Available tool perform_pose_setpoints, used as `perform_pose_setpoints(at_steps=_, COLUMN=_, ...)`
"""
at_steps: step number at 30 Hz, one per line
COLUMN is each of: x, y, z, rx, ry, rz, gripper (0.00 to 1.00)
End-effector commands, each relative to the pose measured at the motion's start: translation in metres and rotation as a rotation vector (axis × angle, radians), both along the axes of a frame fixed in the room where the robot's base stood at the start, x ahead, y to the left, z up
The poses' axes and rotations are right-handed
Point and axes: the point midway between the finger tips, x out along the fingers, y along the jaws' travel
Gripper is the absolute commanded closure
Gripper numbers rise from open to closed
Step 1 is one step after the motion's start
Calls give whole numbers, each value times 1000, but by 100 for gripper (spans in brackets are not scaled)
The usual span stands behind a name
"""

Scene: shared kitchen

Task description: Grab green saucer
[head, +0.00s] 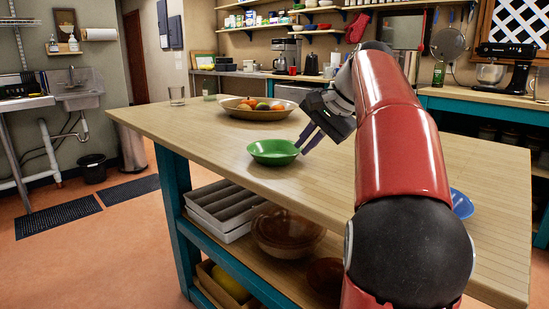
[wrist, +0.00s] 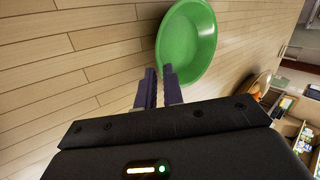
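The green saucer (head: 272,150) is a shallow round bowl-like dish, level on or just at the wooden table top, near its front edge in the head view. My gripper (head: 302,149) comes down from the upper right onto its right rim. In the wrist view, the saucer (wrist: 190,40) lies just beyond the fingertips. My fingers (wrist: 160,70) are close together, with the rim between the tips. One finger is on the inner side of the rim and one is outside. The gripper looks shut on the rim.
A blue dish (head: 462,204) is partly hidden behind my arm. The table top (head: 200,135) left of the saucer is clear.

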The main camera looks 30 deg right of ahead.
Motion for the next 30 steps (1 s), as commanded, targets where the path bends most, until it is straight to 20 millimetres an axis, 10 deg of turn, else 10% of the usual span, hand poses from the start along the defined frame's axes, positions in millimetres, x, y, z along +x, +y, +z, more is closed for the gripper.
perform_pose_setpoints(at_steps=30, x=13, y=9, z=-20, rx=-1, ry=-2, rz=0, gripper=100)
